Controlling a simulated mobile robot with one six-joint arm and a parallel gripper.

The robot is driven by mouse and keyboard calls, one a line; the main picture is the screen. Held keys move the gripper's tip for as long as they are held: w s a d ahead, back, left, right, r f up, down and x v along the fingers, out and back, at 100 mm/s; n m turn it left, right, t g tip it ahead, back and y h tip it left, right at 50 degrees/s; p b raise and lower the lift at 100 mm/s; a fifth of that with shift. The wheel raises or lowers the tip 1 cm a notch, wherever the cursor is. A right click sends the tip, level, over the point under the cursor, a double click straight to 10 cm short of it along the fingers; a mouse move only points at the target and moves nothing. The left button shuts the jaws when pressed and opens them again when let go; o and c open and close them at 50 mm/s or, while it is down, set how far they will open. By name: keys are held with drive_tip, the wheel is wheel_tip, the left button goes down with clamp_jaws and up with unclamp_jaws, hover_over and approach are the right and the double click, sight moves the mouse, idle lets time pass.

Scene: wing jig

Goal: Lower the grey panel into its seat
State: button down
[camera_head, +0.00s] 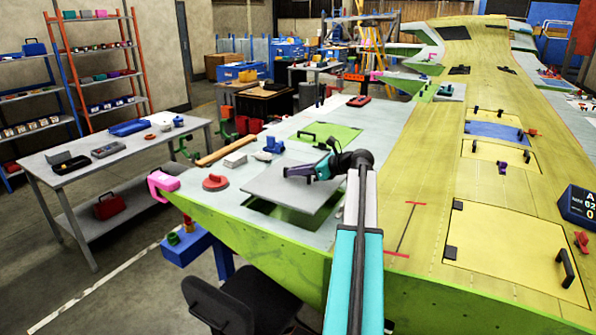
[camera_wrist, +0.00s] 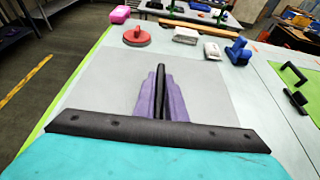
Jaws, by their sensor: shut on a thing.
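The grey panel (camera_head: 272,188) is a flat square plate above the wing surface at the near left of the wing. It looks slightly tilted. A dark green opening (camera_head: 300,217) shows below its near edge; the panel hides the rest of this seat. My gripper (camera_head: 298,171) is shut on the panel's dark handle, above the middle of the plate. In the wrist view the purple fingers (camera_wrist: 161,98) stand on both sides of the dark handle, and the grey panel (camera_wrist: 103,88) spreads out around them. The gap between panel and opening is hard to judge.
A red round handle (camera_head: 215,182), a pale block (camera_head: 235,159) and a blue clamp (camera_head: 273,145) lie just beyond the panel. A pink clamp (camera_head: 162,183) sits at the wing corner.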

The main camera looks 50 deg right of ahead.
sight(296, 180)
drive_tip(key=shift+f+b, duration=1.55)
drive_tip(key=shift+f, duration=0.4)
drive_tip(key=shift+p, duration=0.9)
drive_tip(key=shift+s+f, duration=0.1)
drive_tip(key=shift+f, duration=1.5)
idle(1.4)
drive_tip(key=c, duration=1.7)
unclamp_jaws()
drive_tip(key=b+v, duration=0.3)
drive_tip(key=v, duration=1)
drive_tip(key=shift+s+r+b, duration=0.1)
drive_tip(key=shift+s+b, duration=0.2)
drive_tip(key=shift+s, duration=0.1)
